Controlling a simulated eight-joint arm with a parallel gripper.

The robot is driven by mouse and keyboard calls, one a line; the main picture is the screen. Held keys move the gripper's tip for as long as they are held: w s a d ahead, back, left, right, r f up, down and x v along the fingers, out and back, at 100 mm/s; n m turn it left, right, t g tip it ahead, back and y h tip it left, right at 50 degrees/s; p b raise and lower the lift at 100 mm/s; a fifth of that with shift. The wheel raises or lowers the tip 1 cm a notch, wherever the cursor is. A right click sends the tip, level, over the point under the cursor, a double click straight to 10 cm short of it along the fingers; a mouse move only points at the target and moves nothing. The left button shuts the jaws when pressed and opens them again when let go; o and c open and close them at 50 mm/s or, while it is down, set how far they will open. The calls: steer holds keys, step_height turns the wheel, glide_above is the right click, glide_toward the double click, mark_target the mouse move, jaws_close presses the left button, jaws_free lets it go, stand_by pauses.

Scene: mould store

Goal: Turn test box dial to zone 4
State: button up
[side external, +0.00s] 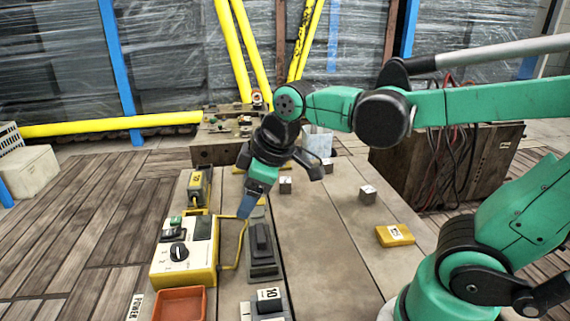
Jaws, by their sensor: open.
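The test box (203,268) is a yellow-edged case with a white top face, standing near the left edge of the table. Its dial (179,251) is a black knob on that face. The zone numbers are too small to read, so I cannot tell the dial's setting. My gripper (262,185) is open above and to the right of the box, pointing down and to the left. Its blue tip shows near a yellow cable beside the box. It appears apart from the dial, which is unobstructed in this view.
A dark grey device (262,250) stands right of the box. An orange tray (179,304) and a block marked 10 (269,302) lie in front. A yellow packet (395,235) and small pale cubes (367,193) sit on the table (325,250). The table's centre is mostly clear.

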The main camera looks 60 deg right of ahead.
steer(key=w+a+n+g, duration=0.35)
steer(key=w+n, duration=0.25)
steer(key=n, duration=0.4)
steer(key=n+g, duration=0.2)
steer(key=n, duration=0.7)
glide_above(178, 247)
steer(key=f, duration=0.4)
steer(key=shift+s+d+t, duration=0.15)
steer(key=shift+d+t, duration=0.05)
steer(key=shift+t, duration=0.05)
steer(key=shift+w+a+f+n, duration=0.25)
steer(key=shift+f+n, duration=0.25)
steer(key=shift+n, duration=0.2)
steer(key=shift+f, duration=2.6)
jaws_close()
